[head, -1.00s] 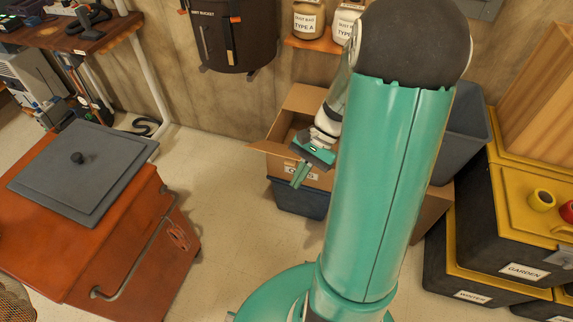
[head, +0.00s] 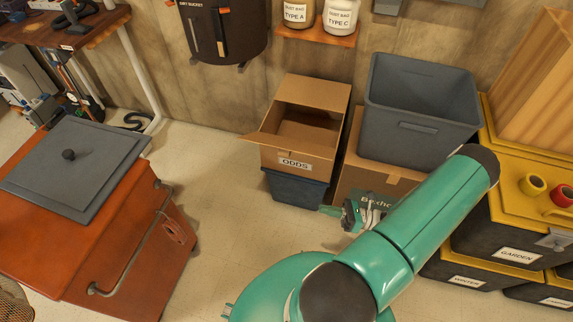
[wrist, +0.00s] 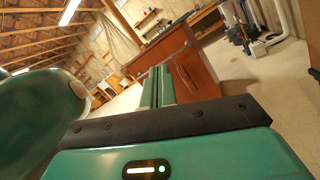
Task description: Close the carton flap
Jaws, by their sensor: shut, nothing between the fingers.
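The carton (head: 297,161) is a brown cardboard box labelled ODDS. It stands open on a dark blue bin (head: 296,188). A flap (head: 263,139) sticks out to the left at its front left edge, and a back panel (head: 318,91) stands up behind the opening. The visible inside looks empty. My gripper (head: 329,210) is to the right of the blue bin, lower than the carton and apart from it, with its fingers pointing left. In the wrist view its fingers (wrist: 157,86) are together and empty; the carton is not seen there.
A grey tub (head: 420,112) sits on another carton (head: 372,181) just right of the open one. Yellow-lidded bins (head: 518,200) stand at the right. An orange cabinet (head: 95,235) with a grey lid (head: 75,170) stands at the left. The floor between cabinet and carton is clear.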

